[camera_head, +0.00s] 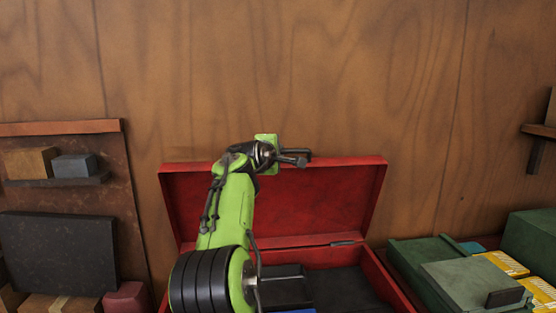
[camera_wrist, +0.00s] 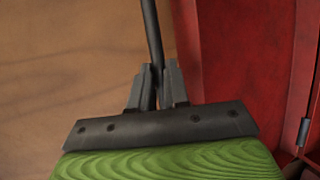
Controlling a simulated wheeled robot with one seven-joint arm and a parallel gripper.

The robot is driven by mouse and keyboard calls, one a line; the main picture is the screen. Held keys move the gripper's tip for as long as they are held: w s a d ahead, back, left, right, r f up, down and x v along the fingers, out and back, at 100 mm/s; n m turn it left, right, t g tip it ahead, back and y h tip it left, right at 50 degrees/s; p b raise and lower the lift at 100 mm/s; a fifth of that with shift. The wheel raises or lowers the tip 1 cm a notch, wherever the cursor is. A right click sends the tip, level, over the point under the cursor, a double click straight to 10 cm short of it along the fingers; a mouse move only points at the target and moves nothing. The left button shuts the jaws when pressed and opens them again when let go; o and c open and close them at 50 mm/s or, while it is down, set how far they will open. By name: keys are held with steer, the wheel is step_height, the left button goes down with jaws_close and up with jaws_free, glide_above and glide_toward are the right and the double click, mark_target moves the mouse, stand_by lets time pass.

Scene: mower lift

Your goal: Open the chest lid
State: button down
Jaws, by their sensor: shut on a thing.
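The red chest (camera_head: 398,290) stands against the wooden wall. Its lid (camera_head: 340,200) is raised, with its inner face towards me; the lid also shows at the right of the wrist view (camera_wrist: 235,55). My gripper (camera_head: 297,157) is at the lid's top edge, right of its middle. In the wrist view my gripper (camera_wrist: 158,82) is shut on a thin dark bar (camera_wrist: 152,35), which looks like the lid's handle. Where the bar joins the lid is hidden. My green arm covers part of the lid and the chest's left side.
Dark compartments (camera_head: 345,288) show inside the chest. A green box (camera_head: 470,283) and yellow packs (camera_head: 505,262) lie to the right. At the left is a rack (camera_head: 62,127) with small blocks and a dark case (camera_head: 58,253). The wall (camera_head: 300,70) is close behind the lid.

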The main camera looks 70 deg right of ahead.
steer(key=shift+w+d+r, duration=0.3)
steer(key=shift+d+r, duration=0.3)
steer(key=shift+d, duration=0.05)
steer(key=shift+r, duration=0.1)
steer(key=c, duration=1.1)
jaws_free()
steer(key=shift+a, duration=0.15)
steer(key=b+v, duration=0.8)
steer(key=v, duration=0.8)
steer(key=shift+s, duration=0.1)
